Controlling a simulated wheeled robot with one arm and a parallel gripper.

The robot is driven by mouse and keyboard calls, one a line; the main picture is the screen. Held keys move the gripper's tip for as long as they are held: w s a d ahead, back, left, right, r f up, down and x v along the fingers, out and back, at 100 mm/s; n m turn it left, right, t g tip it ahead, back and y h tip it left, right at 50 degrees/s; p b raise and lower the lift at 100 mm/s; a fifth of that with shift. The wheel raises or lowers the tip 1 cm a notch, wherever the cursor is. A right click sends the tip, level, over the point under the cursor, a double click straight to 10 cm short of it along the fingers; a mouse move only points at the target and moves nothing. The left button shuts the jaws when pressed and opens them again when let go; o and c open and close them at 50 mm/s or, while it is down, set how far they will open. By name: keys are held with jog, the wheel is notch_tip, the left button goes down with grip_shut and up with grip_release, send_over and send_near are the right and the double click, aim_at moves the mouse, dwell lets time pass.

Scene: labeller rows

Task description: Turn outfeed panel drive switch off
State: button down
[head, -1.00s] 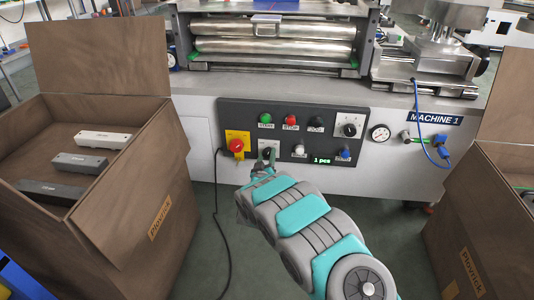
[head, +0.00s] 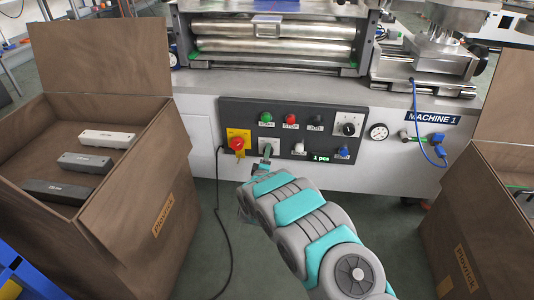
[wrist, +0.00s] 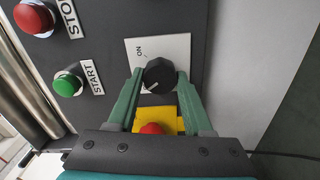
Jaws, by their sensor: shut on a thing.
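The drive switch is a black round knob (wrist: 159,74) on a white plate (wrist: 182,48) marked ON in the wrist view. My gripper (wrist: 160,82) has its two green fingers on either side of the knob, closed on it. The fingers hide the plate's lower corners, and any OFF mark is not visible. In the head view the switch's plate (head: 276,147) sits low on the dark outfeed panel (head: 230,112), right of the emergency stop. My gripper (head: 266,160) reaches up to it there, covering most of the knob.
A red emergency stop (head: 237,143) on yellow is close left of the switch. Green start (head: 266,117) and red stop (head: 291,119) buttons are above. A white button (head: 299,147) is to the right. Open cartons stand left (head: 172,195) and right (head: 470,235). A black cable hangs left.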

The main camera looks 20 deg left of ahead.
jog(key=shift+a+n, duration=0.1)
jog(key=shift+n, duration=1)
jog(key=shift+c, duration=1.5)
grip_release()
jog(key=shift+s, duration=0.1)
jog(key=v, duration=0.7)
jog(key=shift+s, duration=0.3)
